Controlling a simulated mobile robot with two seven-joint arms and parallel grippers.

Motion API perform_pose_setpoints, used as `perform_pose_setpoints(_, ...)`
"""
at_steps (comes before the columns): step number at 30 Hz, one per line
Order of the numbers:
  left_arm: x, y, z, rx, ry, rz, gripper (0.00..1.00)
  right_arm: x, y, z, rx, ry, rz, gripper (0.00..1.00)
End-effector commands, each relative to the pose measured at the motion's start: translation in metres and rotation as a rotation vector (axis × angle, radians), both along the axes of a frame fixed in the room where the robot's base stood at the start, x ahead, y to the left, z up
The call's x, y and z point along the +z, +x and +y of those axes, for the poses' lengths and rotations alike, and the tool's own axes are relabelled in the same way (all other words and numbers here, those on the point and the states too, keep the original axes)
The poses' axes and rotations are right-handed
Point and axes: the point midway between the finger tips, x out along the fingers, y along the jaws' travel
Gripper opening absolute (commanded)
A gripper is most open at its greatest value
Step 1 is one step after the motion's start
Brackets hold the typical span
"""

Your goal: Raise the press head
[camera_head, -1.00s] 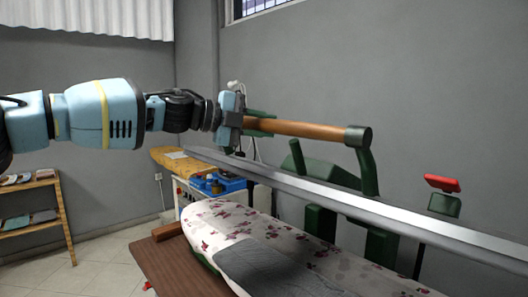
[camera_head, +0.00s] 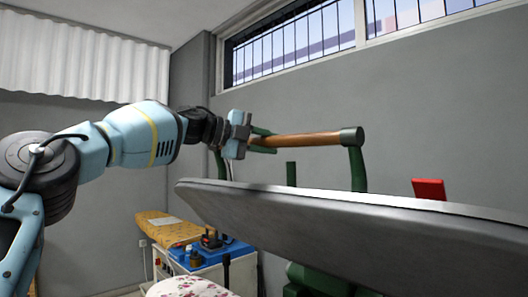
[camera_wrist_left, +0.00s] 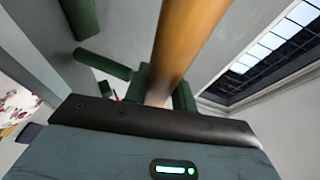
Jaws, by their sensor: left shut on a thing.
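The press head (camera_head: 345,222) is a long grey metal plate running from the centre to the right edge, with its broad underside facing me. A wooden handle bar (camera_head: 308,139) on green arms (camera_head: 357,168) sits above it. My left gripper (camera_head: 240,138) is shut on the handle's left end. In the left wrist view the wooden handle (camera_wrist_left: 180,40) runs up from the gripper, whose fingertips are hidden. The floral press bed (camera_head: 182,287) shows only partly, below the raised head. My right gripper is not in view.
A yellow ironing board (camera_head: 165,226) and a white cabinet (camera_head: 205,272) with a blue tray and an iron on top stand behind at the left. A red block (camera_head: 429,189) shows behind the head. A barred window (camera_head: 300,45) is high on the wall.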

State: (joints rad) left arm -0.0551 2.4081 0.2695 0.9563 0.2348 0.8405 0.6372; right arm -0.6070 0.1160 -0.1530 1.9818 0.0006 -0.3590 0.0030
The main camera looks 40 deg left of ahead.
Motion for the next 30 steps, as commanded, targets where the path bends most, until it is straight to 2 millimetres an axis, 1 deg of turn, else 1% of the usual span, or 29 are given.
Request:
perform_pose_setpoints(6,0.0059,0.0035,-0.0005,0.001,0.001,-0.003,0.0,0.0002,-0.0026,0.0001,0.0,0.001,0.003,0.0)
perform_pose_setpoints(17,0.0066,0.0035,-0.0001,0.002,0.001,-0.004,0.0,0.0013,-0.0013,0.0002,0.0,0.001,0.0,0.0)
perform_pose_setpoints(18,0.0066,0.0035,0.0,0.002,0.001,-0.004,0.27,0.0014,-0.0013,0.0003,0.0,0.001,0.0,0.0)
perform_pose_setpoints(22,0.0062,0.0035,0.0,0.002,0.0,-0.002,0.44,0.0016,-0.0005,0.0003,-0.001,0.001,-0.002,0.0)
perform_pose_setpoints(23,0.006,0.0035,0.0001,0.002,0.0,-0.002,0.48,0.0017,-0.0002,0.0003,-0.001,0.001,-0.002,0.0)
perform_pose_setpoints(30,0.0052,0.0035,0.0003,0.002,0.0,0.0,0.48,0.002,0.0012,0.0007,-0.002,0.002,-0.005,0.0)
